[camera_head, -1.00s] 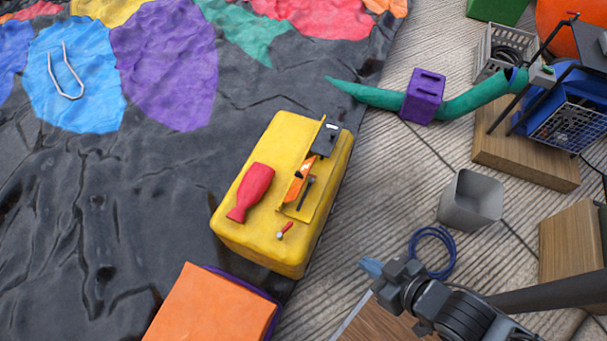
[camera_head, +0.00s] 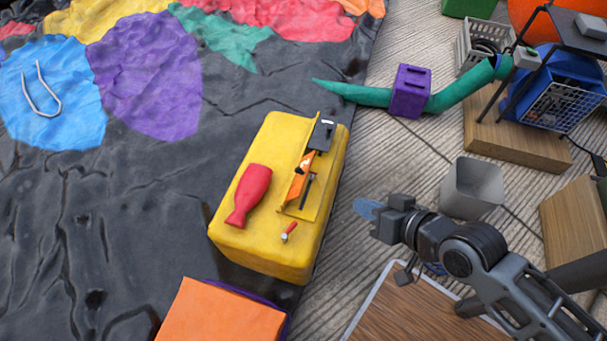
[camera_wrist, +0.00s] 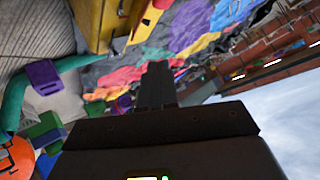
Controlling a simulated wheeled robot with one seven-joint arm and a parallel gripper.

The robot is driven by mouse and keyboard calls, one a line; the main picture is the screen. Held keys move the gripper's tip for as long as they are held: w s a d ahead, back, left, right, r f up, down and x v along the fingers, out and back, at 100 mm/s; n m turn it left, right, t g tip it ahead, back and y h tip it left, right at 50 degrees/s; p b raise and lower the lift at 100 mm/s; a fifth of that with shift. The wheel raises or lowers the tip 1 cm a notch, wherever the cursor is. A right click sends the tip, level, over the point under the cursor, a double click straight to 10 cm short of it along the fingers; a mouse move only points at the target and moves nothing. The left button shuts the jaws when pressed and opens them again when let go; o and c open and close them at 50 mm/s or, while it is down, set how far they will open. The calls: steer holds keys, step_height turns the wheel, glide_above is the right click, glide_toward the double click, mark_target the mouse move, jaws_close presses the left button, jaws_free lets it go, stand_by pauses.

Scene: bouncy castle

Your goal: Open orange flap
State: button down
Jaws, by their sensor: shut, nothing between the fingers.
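The orange flap (camera_head: 297,184) is a narrow strip on a thin yellow panel (camera_head: 315,197) that lies on top of the yellow block (camera_head: 258,254). A black part sits at the panel's far end. My gripper (camera_head: 366,208) is to the right of the yellow block, apart from it, with its bluish tip pointing left toward it. It is shut and holds nothing. In the wrist view my gripper (camera_wrist: 156,75) shows dark fingers together, and part of the yellow block (camera_wrist: 90,22) is at the upper left. The flap is hard to make out there.
A red bottle shape (camera_head: 250,192) and a small red-handled tool (camera_head: 289,231) lie on the yellow block. An orange block (camera_head: 220,315) stands in front. A grey bin (camera_head: 472,187) and wooden boxes stand right. A green tube runs through a purple block (camera_head: 411,92).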

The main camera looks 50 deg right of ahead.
steer(key=w+d+f+m+g+b, duration=0.1)
steer(key=w+d+f+m+b, duration=0.35)
steer(key=w+f, duration=0.2)
steer(key=m+y+b, duration=0.2)
steer(key=y+b, duration=0.2)
glide_toward(299, 169)
steer(key=b+x, duration=0.3)
steer(key=x, duration=0.3)
steer(key=shift+w+f, duration=0.15)
steer(key=shift+f, duration=0.25)
steer(key=shift+r, duration=0.15)
steer(key=shift+w+a+r+p, duration=0.1)
steer(key=shift+p, duration=0.25)
steer(key=shift+w+p, duration=0.1)
steer(key=shift+p, duration=0.25)
